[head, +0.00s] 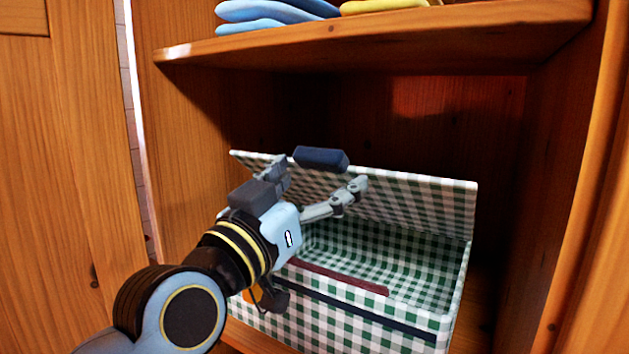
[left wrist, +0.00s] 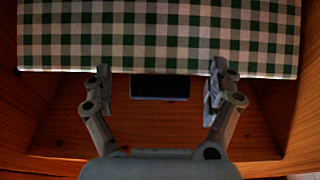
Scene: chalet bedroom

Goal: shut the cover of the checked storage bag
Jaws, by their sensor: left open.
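The green-and-white checked storage bag (head: 385,275) stands in a wooden compartment, with its inside visible. Its checked cover (head: 420,203) is raised and tilted above the opening. A dark blue tab (head: 321,158) sits at the cover's upper free edge. My left gripper (head: 320,172) is open at that edge, with its fingers spread to either side of the tab. In the left wrist view the tab (left wrist: 160,88) lies between the open fingers, below the checked cover (left wrist: 160,35); contact cannot be told. My left arm hides the bag's left part. My right gripper is out of view.
A wooden shelf (head: 400,40) with folded blue cloths (head: 270,12) and a yellow one (head: 385,5) is above the cover. Compartment walls stand close on both sides. A dark red strip (head: 340,278) lies along the bag's front rim. A wooden door panel (head: 60,150) is at left.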

